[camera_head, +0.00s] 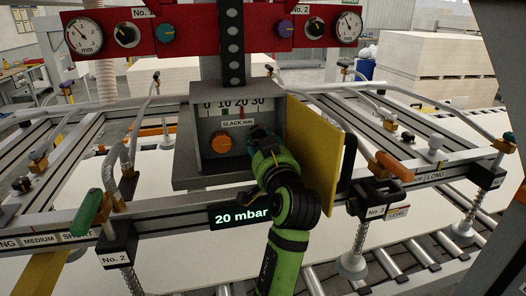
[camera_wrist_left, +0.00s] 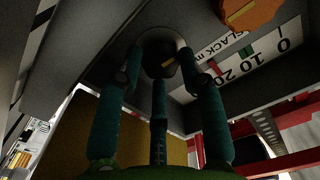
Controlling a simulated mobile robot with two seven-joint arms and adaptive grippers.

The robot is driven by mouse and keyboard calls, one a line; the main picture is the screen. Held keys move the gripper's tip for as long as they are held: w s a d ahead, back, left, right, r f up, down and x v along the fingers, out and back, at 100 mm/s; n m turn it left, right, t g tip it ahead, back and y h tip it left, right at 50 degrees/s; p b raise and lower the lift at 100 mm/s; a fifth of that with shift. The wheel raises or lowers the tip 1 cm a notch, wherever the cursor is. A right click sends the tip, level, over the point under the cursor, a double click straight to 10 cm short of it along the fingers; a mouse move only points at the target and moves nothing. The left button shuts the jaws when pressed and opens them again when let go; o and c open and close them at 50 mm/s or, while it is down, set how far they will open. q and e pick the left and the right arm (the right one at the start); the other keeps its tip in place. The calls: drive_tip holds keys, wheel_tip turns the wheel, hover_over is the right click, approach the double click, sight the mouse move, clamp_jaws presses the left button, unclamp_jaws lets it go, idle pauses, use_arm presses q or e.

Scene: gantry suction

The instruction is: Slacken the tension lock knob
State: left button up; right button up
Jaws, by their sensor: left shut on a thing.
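The grey gauge box (camera_head: 200,160) hangs under the red beam, with a scale from 0 to 30 labelled "SLACK mm". An orange knob (camera_head: 221,143) is on its front at the left. My left gripper (camera_head: 262,143) is at the right part of the box front. The orange knob is apart from the fingers, at the top right (camera_wrist_left: 250,12). My right gripper is not in view.
A yellow panel (camera_head: 315,150) stands out close to the right of my left gripper. The red beam (camera_head: 187,40) with dials is above. A display (camera_head: 240,216) reading "20 mbar" is below the box. Frame rails and suction cups (camera_head: 350,265) lie at both sides.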

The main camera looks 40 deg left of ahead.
use_arm(q)
drive_tip(key=shift+f, duration=0.1)
drive_tip(key=o, duration=0.9)
drive_tip(key=shift+c, duration=0.2)
drive_tip(key=shift+a, duration=0.1)
